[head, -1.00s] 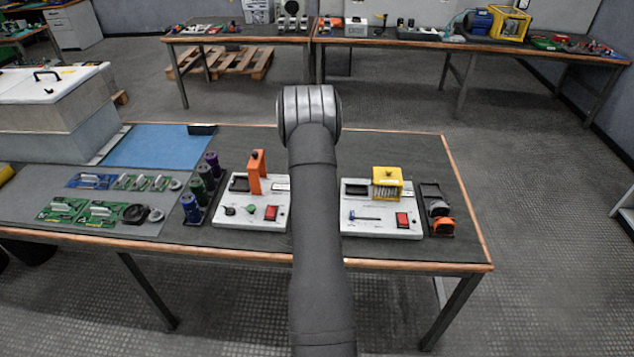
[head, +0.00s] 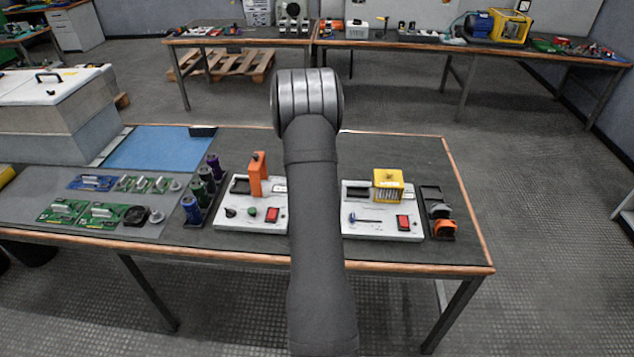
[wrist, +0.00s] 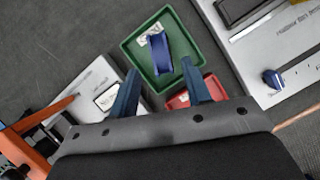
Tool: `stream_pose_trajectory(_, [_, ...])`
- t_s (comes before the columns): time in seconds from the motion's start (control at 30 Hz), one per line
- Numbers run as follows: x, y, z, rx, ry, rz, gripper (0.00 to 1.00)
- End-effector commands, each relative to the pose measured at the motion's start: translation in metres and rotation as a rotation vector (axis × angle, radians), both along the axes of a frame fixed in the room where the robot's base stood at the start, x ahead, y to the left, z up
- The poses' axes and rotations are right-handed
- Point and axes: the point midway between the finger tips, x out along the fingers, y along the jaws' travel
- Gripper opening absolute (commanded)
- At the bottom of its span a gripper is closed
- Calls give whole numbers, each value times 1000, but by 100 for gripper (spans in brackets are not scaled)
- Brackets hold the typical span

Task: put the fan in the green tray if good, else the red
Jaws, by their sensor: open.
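In the wrist view the green tray (wrist: 188,40) lies ahead of my gripper (wrist: 159,66). A blue object (wrist: 161,52) rests in it beside a white label; whether this is the fan I cannot tell. The red tray (wrist: 178,101) lies just nearer, partly hidden by my right finger and the gripper body. My gripper is open above the trays, with nothing seen between its fingers. In the head view a dark round piece (head: 137,214), possibly a fan, lies on the grey mat. My arm hides both trays and the gripper there.
A white test unit with an orange lever (head: 257,172) stands left of my arm, and one with a yellow cage (head: 388,183) right. Blue, green and purple cylinders (head: 191,208) stand in a rack. Circuit boards (head: 62,210) lie left. A black holder (head: 431,194) stands right.

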Motion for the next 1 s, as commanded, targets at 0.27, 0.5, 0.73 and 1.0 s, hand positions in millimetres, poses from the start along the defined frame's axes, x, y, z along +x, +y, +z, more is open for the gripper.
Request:
stream_pose_trajectory(0.27, [-16,6,42,-1,1,1,44])
stream_pose_trajectory(0.5, [-20,8,52,0,1,1,44])
stream_pose_trajectory(0.73, [-20,8,52,-1,1,1,44])
stream_pose_trajectory(1.0, [-15,5,36,-1,4,-1,44])
